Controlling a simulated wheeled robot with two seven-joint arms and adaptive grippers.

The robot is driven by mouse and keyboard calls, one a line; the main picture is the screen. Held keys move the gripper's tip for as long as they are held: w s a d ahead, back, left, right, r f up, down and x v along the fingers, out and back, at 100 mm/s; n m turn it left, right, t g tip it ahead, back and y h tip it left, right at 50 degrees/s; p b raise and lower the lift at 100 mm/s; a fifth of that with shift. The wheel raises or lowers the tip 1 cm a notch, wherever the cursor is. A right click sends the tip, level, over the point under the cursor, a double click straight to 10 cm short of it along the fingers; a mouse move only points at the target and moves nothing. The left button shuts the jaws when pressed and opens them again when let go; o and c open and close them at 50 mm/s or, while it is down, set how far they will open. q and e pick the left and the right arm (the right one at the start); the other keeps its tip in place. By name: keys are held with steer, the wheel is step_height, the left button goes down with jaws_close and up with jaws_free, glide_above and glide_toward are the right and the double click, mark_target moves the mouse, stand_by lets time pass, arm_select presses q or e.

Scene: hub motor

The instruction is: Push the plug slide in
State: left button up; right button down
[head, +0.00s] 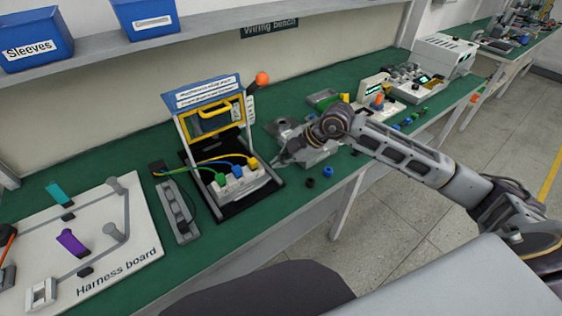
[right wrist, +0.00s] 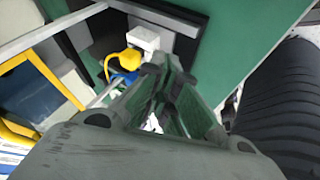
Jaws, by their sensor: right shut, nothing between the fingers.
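The plug slide is a white block (head: 243,184) with yellow, blue and green plugs, on a dark base in front of the test fixture (head: 214,115) with its yellow-framed window. My right gripper (head: 281,161) is shut and empty, just right of the block. In the right wrist view, the fingertips (right wrist: 167,66) point toward the white block (right wrist: 143,38) and its yellow plug (right wrist: 122,63); the blue plug is partly hidden behind a finger. I cannot tell whether the fingers touch the block. My left gripper is not in view.
An orange-knobbed lever (head: 262,79) stands at the fixture's upper right. A grey strip device (head: 177,210) lies left of the fixture, beside the harness board (head: 100,262). Instruments stand farther right.

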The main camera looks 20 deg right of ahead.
glide_toward(259, 178)
steer(key=shift+x, duration=2.55)
steer(key=shift+s, duration=0.1)
steer(key=shift+a, duration=0.1)
